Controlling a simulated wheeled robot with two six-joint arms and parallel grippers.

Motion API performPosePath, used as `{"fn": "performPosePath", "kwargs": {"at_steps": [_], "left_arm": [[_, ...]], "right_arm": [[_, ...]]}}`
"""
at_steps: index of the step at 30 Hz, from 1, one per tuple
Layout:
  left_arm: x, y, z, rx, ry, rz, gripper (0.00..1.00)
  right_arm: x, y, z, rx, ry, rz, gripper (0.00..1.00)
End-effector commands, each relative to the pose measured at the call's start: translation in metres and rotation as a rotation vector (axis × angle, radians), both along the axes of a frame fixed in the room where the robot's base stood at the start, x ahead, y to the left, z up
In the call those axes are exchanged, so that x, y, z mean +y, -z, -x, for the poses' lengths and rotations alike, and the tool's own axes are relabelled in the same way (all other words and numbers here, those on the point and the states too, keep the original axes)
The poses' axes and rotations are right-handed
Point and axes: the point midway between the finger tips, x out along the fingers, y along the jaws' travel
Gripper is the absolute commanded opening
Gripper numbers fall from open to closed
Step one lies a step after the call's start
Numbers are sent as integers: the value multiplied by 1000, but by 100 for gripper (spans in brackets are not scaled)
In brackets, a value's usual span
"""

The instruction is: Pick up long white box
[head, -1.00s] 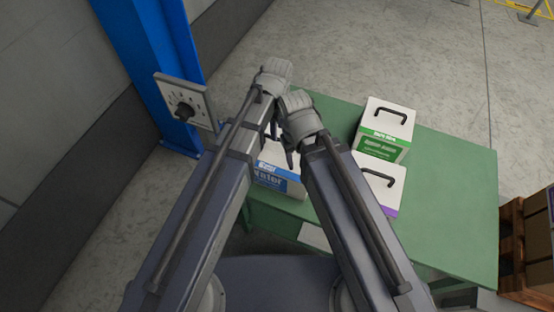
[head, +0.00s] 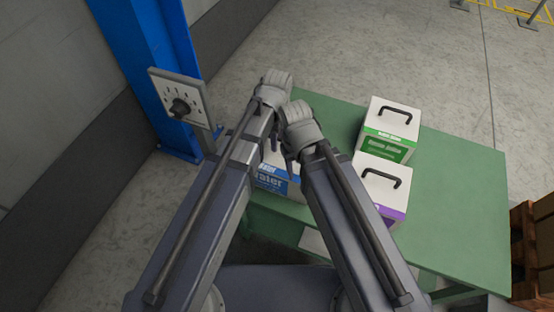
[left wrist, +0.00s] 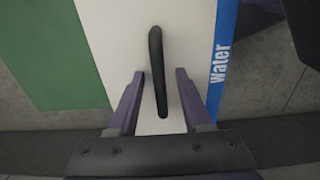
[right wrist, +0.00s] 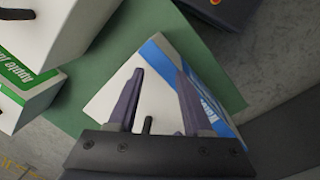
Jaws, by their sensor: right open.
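A white box with a blue "Water" label (head: 278,185) and a black top handle sits on the green table, largely hidden by my arms in the head view. In the left wrist view its white top and handle (left wrist: 158,70) are close. My left gripper (left wrist: 159,75) is open, with one finger on each side of the handle and gaps between. The right wrist view shows the same box (right wrist: 125,105) tilted in the picture. My right gripper (right wrist: 159,75) is open and empty above it, with a short piece of handle between the finger bases.
A white box with a green label (head: 388,135) and one with a purple label (head: 380,190) stand to the right on the green table (head: 455,200). The table's right part is clear. A blue post with a switch panel (head: 182,100) stands at the left. A wooden pallet (head: 530,245) is at the right.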

Motion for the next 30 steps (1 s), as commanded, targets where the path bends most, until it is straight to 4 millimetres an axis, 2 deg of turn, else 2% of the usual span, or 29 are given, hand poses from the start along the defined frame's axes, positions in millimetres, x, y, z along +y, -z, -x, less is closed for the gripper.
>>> {"fn": "performPosePath", "kwargs": {"at_steps": [2, 12, 30], "left_arm": [[0, 0, 0, 0, 0, 0, 39], [0, 0, 0, 0, 0, 0, 0], [0, 0, 0, 0, 0, 0, 0]], "right_arm": [[0, 0, 0, 0, 0, 0, 50], [0, 0, 0, 0, 0, 0, 50], [0, 0, 0, 0, 0, 0, 50]]}}
